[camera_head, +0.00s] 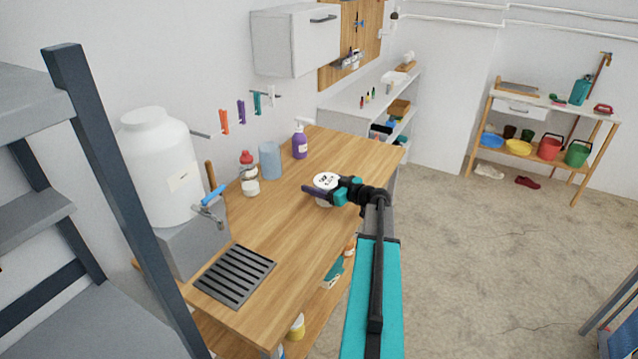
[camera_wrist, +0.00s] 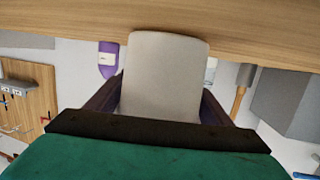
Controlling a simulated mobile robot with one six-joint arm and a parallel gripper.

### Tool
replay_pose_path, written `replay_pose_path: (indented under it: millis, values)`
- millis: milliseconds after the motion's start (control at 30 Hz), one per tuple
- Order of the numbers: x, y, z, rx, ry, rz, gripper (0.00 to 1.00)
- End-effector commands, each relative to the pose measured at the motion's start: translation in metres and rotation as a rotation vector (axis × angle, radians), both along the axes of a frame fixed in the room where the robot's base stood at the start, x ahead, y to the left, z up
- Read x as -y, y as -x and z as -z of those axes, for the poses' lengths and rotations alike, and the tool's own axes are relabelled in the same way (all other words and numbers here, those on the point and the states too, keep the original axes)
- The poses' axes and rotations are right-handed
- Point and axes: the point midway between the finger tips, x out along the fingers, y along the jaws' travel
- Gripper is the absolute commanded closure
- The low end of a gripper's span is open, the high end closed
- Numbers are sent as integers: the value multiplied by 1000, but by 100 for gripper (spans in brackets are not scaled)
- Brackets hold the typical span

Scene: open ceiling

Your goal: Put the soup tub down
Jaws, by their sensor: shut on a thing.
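The soup tub (camera_head: 325,181) is a white tub with dark writing on its lid, over the wooden workbench (camera_head: 290,225) in the head view. My gripper (camera_head: 325,192) is shut on it, with the dark fingers on either side. In the wrist view the pale, plain side of the tub (camera_wrist: 165,80) fills the middle between the fingers, and its far end meets the edge of the wooden top (camera_wrist: 260,35). I cannot tell whether the tub's base touches the bench.
A purple pump bottle (camera_head: 300,143), a blue cylinder (camera_head: 270,160), a red-capped bottle (camera_head: 248,164) and a small white jar (camera_head: 251,187) stand along the wall side. A large white water container (camera_head: 160,165) and a dark drain grate (camera_head: 235,275) are at the near end. Bench around the tub is clear.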

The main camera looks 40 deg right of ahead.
Motion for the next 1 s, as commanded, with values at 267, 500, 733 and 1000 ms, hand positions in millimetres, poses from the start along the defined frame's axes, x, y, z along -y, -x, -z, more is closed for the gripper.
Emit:
replay_pose_path:
  millis: [267, 500, 733, 1000]
  values:
    - [0, 0, 0, 2, 0, 0, 63]
    - [0, 0, 3, 0, 0, 0, 11]
    - [0, 0, 3, 0, 0, 0, 7]
    - [0, 2, 0, 0, 1, 1, 7]
